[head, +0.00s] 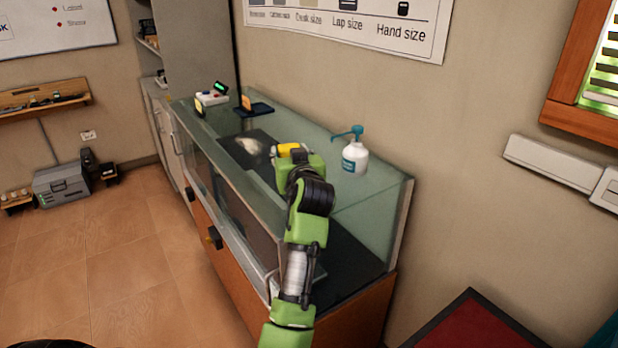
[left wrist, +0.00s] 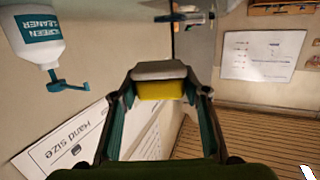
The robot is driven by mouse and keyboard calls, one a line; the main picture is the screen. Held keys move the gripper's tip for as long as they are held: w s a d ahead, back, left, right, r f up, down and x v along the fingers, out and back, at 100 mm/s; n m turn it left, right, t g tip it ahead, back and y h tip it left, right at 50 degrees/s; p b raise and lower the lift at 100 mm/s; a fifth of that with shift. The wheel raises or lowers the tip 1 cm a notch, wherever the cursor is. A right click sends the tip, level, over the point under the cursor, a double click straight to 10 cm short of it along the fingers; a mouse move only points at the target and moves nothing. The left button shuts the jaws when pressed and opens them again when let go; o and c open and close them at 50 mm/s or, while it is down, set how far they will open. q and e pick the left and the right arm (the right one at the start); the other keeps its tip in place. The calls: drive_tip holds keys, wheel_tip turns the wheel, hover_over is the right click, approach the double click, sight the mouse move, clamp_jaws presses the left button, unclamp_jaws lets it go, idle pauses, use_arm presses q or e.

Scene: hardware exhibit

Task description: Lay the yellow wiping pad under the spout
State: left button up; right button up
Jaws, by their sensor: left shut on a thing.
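My left gripper (head: 293,155) is over the glass-topped case and is shut on the yellow wiping pad (head: 288,149). In the left wrist view the pad (left wrist: 160,90) sits between the fingertips, with a grey part along its edge. The white pump bottle (head: 355,160) with a teal label stands upright on the case top, to the right of the gripper. Its teal spout (head: 347,133) points left, toward the gripper, apart from the pad. The bottle also shows in the left wrist view (left wrist: 30,35), upside down, reading "screen cleaner". My right gripper is not in view.
The glass display case (head: 345,205) has clear room on top around the bottle. At its far end are a small device with a green display (head: 213,96) and a dark tray (head: 262,109) with an orange item. A wall stands behind the case.

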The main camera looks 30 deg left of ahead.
use_arm(q)
drive_tip(key=w+d+f, duration=0.2)
drive_tip(key=f, duration=0.1)
drive_tip(key=w+d+f, duration=0.1)
drive_tip(key=f, duration=0.1)
drive_tip(key=shift+w+f, duration=0.2)
drive_tip(key=shift+f, duration=0.05)
wheel_tip(320, 180, down, 3)
drive_tip(key=shift+w+d+p, duration=0.1)
drive_tip(key=shift+w+p, duration=0.05)
drive_tip(key=shift+p, duration=0.85)
drive_tip(key=shift+f, duration=0.2)
drive_tip(key=shift+f, duration=0.1)
drive_tip(key=shift+f+b, duration=0.15)
drive_tip(key=shift+b, duration=0.15)
drive_tip(key=o, duration=1)
drive_tip(key=shift+c, duration=0.2)
